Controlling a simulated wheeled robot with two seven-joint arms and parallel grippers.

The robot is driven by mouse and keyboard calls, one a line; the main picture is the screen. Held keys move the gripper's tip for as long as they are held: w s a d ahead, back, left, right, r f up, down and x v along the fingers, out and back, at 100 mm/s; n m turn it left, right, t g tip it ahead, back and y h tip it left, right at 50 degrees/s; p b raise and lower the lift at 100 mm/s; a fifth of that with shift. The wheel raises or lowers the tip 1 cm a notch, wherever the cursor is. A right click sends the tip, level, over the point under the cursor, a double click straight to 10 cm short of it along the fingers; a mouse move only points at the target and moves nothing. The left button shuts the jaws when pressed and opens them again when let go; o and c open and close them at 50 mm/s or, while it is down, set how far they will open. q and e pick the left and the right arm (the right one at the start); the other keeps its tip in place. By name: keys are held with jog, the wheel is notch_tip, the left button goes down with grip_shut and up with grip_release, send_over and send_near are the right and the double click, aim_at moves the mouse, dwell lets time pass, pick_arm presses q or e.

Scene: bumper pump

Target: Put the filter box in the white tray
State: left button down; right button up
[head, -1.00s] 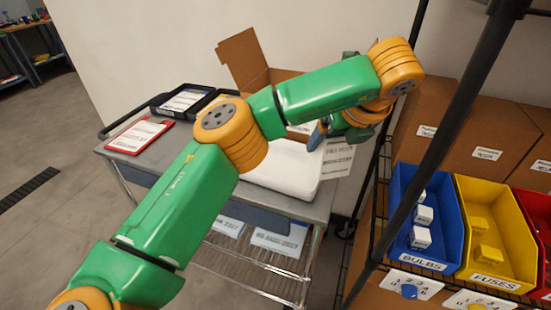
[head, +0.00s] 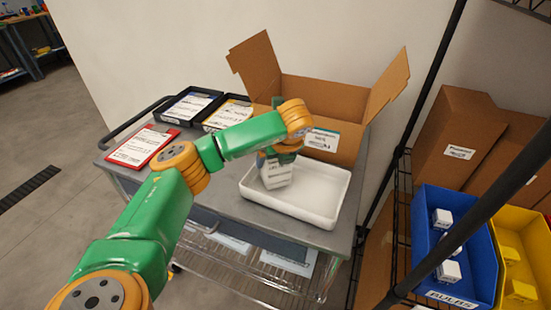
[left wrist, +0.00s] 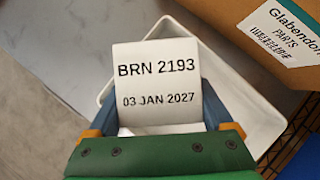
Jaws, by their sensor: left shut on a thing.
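The filter box is a white box (head: 276,176) with dark print. In the left wrist view it (left wrist: 156,88) reads "BRN 2193" and "03 JAN 2027". My left gripper (head: 275,160) is shut on it, with a blue finger at each side. The white tray (head: 318,208) lies on the grey cart, and the box is over its left part. The tray's rim (left wrist: 262,140) also shows behind the box in the left wrist view. I cannot tell whether the box touches the tray floor. My right gripper is not in view.
An open cardboard carton (head: 335,95) stands behind the tray. A red clipboard (head: 143,147) and black document trays (head: 188,104) lie on the cart's left. A dark rack post (head: 425,100) and a blue bin (head: 452,245) are at the right. The tray's right part is empty.

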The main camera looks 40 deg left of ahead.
pick_arm(q)
jog(key=shift+s+d+f, duration=0.1)
jog(key=shift+f, duration=0.35)
grip_release()
jog(key=shift+f, duration=0.1)
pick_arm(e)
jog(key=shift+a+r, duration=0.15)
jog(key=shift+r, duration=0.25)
pick_arm(q)
jog(key=b+v, duration=0.2)
jog(key=v, duration=0.3)
jog(key=shift+d+r, duration=0.2)
jog(key=shift+r, duration=0.05)
jog(key=p+v, duration=0.1)
jog(key=v, duration=0.5)
jog(key=shift+s+r+p, duration=0.2)
jog(key=shift+r+p, duration=0.1)
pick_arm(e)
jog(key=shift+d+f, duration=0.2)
pick_arm(q)
jog(key=shift+f, duration=0.1)
